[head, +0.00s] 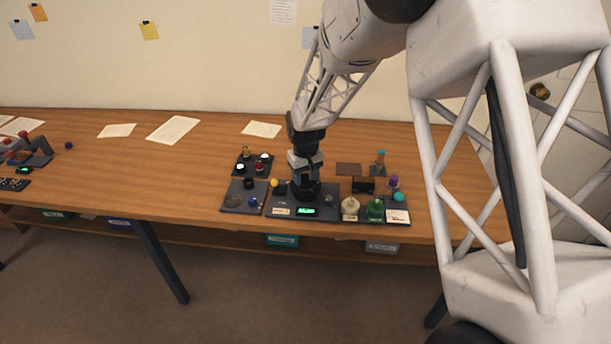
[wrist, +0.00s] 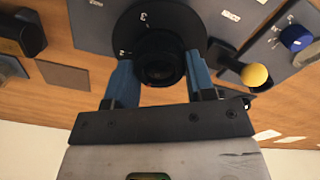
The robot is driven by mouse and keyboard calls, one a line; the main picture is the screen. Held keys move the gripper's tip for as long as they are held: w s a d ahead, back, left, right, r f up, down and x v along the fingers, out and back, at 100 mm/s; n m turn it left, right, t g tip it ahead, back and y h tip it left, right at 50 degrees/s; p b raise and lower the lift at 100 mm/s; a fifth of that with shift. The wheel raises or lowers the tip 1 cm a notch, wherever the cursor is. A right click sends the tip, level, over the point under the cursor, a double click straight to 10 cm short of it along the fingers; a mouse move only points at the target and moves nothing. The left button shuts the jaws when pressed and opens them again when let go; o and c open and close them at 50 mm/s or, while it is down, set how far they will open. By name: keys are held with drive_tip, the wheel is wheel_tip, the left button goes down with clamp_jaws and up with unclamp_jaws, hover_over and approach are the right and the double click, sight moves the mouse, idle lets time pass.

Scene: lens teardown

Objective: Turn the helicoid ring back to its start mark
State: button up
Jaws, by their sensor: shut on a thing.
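The helicoid ring (wrist: 158,57) is a dark round part on a black disc with white numerals (wrist: 143,17), of which a 2 and a 3 show in the wrist view. My gripper (wrist: 160,75) has its two blue fingers on either side of the ring, shut on it. In the head view my gripper (head: 305,180) points down over the dark work plate (head: 320,210), and the ring is mostly hidden beneath it. A start mark cannot be made out in either view.
A small green-lit display (head: 306,211) sits on the plate's front edge. A yellow ball-topped knob (wrist: 255,76) and a blue knob (wrist: 296,38) stand to one side in the wrist view. A green flask-like item (head: 375,208) stands to the right.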

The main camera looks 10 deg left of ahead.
sight(305, 177)
drive_tip(key=shift+n, duration=1.3)
drive_tip(key=o, duration=0.9)
drive_tip(key=shift+o, duration=0.2)
drive_tip(key=shift+r, duration=3.95)
